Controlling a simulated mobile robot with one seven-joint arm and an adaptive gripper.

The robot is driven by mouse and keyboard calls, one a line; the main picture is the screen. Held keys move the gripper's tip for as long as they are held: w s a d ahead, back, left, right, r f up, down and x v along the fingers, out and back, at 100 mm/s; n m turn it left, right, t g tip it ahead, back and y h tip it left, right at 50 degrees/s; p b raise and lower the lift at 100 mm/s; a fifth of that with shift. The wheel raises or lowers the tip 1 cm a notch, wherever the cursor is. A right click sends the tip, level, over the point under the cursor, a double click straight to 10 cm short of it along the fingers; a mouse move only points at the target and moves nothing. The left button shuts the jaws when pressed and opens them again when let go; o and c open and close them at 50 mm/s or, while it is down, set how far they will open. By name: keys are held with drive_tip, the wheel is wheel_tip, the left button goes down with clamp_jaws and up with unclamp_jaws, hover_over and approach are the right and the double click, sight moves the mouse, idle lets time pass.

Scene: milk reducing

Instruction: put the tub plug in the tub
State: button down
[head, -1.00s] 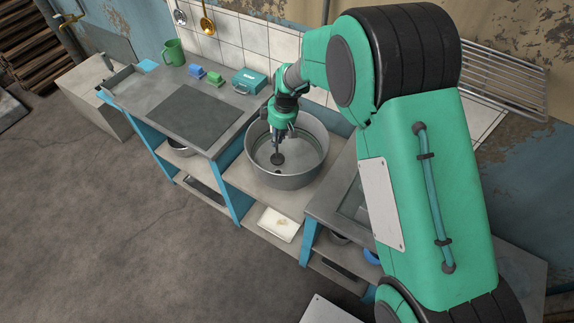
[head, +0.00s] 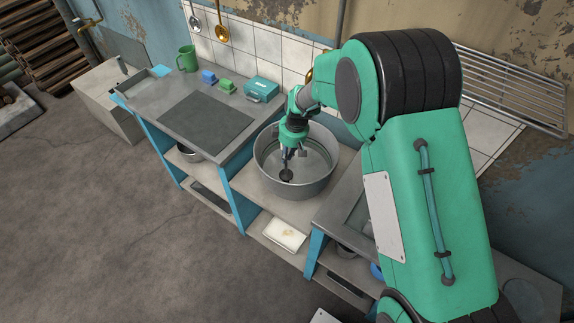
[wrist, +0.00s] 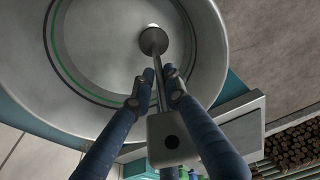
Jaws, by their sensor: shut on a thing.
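The tub (head: 318,187) is a round, wide grey metal vessel standing on the lower counter; its wall and floor also show in the wrist view (wrist: 205,40). The tub plug (head: 287,175) is a dark round disc on a thin rod. My gripper (head: 290,155) is shut on the rod, inside the tub's rim. In the wrist view the plug (wrist: 153,40) hangs beyond my fingertips (wrist: 158,85), over the tub floor. A small bright spot shows beside the disc's edge. I cannot tell whether the disc touches the floor; it hides part of it.
A teal box (head: 262,89), a green sponge-like block (head: 227,86), a blue one (head: 208,77) and a green mug (head: 187,58) stand on the left counter. A white board (head: 284,234) lies on the shelf below the tub. The tiled wall (head: 255,45) is close behind.

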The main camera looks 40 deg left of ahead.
sight(286, 163)
drive_tip(key=shift+f, duration=0.65)
drive_tip(key=shift+f+b, duration=0.5)
drive_tip(key=shift+f, duration=1.5)
drive_tip(key=c, duration=1.7)
unclamp_jaws()
drive_tip(key=shift+o, duration=0.2)
wheel_tip(286, 163, up, 12)
drive_tip(key=d+p, duration=0.2)
drive_tip(key=shift+d, duration=0.15)
